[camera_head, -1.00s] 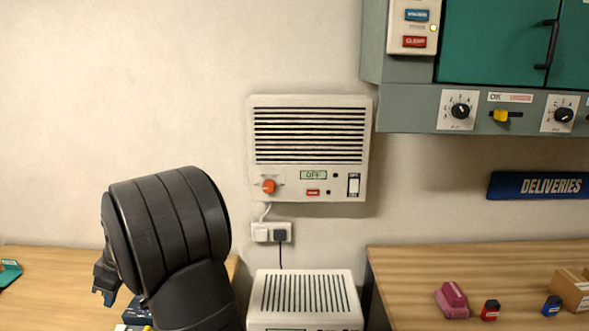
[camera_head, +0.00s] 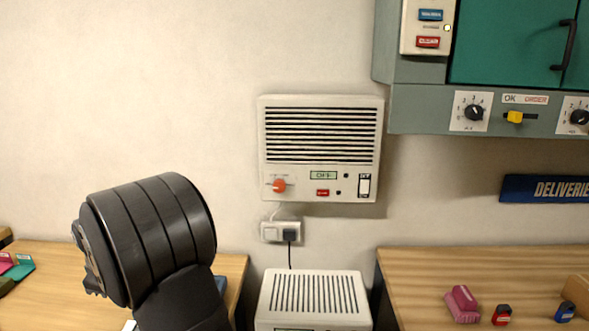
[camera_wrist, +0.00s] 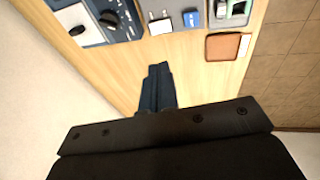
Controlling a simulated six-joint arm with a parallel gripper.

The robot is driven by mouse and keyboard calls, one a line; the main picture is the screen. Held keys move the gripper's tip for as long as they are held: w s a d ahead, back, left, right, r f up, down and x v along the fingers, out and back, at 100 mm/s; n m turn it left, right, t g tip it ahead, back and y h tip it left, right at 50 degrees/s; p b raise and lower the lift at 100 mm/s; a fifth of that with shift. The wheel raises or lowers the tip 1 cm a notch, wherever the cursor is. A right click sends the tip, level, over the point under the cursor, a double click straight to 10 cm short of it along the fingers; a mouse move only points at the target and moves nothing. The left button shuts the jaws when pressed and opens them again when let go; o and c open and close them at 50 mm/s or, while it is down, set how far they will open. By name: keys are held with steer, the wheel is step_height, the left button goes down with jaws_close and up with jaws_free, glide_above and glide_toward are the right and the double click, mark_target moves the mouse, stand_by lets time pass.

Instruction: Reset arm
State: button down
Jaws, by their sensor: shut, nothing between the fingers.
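My gripper (camera_wrist: 158,75) shows in the wrist view as dark fingers closed together, with nothing between them. It is over the bare wood of a table (camera_wrist: 110,70), apart from the things along the table's far side. In the head view my dark arm stands at the lower left, in front of the left table (camera_head: 232,268), and the fingers are hidden behind it.
A blue panel with knobs (camera_wrist: 112,22), a blue item (camera_wrist: 192,18) and a brown tray (camera_wrist: 222,47) lie on the table. A wall unit (camera_head: 320,150), a lower white box (camera_head: 313,300) and the right table (camera_head: 430,262) stand right of my arm.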

steer(key=shift+x, duration=0.85)
